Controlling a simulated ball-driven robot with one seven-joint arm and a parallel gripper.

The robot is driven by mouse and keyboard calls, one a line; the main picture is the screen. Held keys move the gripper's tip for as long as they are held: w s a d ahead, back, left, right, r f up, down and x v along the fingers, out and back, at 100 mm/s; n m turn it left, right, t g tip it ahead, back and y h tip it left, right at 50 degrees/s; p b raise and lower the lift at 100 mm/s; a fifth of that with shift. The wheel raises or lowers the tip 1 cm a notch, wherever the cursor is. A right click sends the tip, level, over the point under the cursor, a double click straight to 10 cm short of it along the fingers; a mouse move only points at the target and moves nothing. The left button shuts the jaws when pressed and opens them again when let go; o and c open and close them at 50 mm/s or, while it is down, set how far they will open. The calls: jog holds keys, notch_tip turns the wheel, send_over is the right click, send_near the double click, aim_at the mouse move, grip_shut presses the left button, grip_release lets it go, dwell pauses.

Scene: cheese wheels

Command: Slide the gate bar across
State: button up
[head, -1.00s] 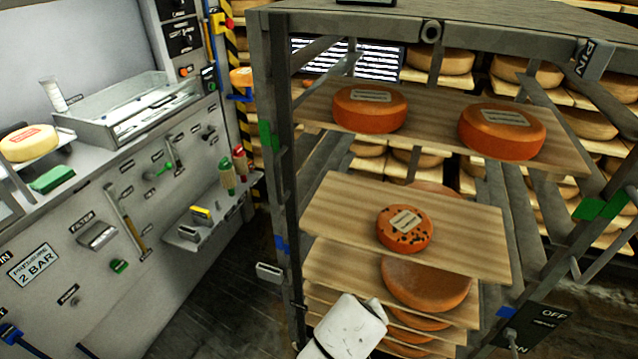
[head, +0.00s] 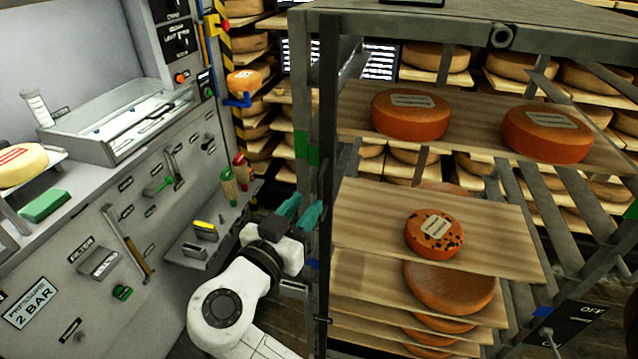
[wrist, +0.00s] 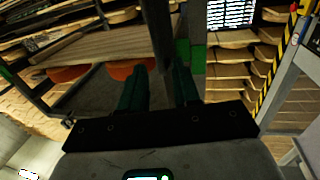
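The tall dark bar at the left front of the cheese rack (head: 324,110) appears to be the gate bar; it stands upright beside a grey post. My gripper (head: 300,210) has teal fingers and is at the left of this bar, around the height of the middle board. In the wrist view my gripper (wrist: 157,88) has its fingers apart, with a gap between them. The dark bar (wrist: 157,30) shows beyond the gap, in line with it. I cannot tell whether a finger touches it.
Boards with cheese wheels (head: 410,114) fill the rack. A speckled wheel (head: 434,233) sits on a board that sticks out. To the left is a grey wall panel (head: 95,215) with tools and a small shelf (head: 190,245) near my arm. Dark floor shows between panel and rack.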

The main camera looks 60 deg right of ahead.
aim_at(319, 191)
jog(key=d, duration=0.2)
jog(key=d+p, duration=0.1)
jog(key=d, duration=0.3)
jog(key=shift+w+d+p, duration=0.25)
jog(key=shift+w+p, duration=0.1)
jog(key=shift+w, duration=0.05)
jog(key=shift+c, duration=0.4)
grip_shut()
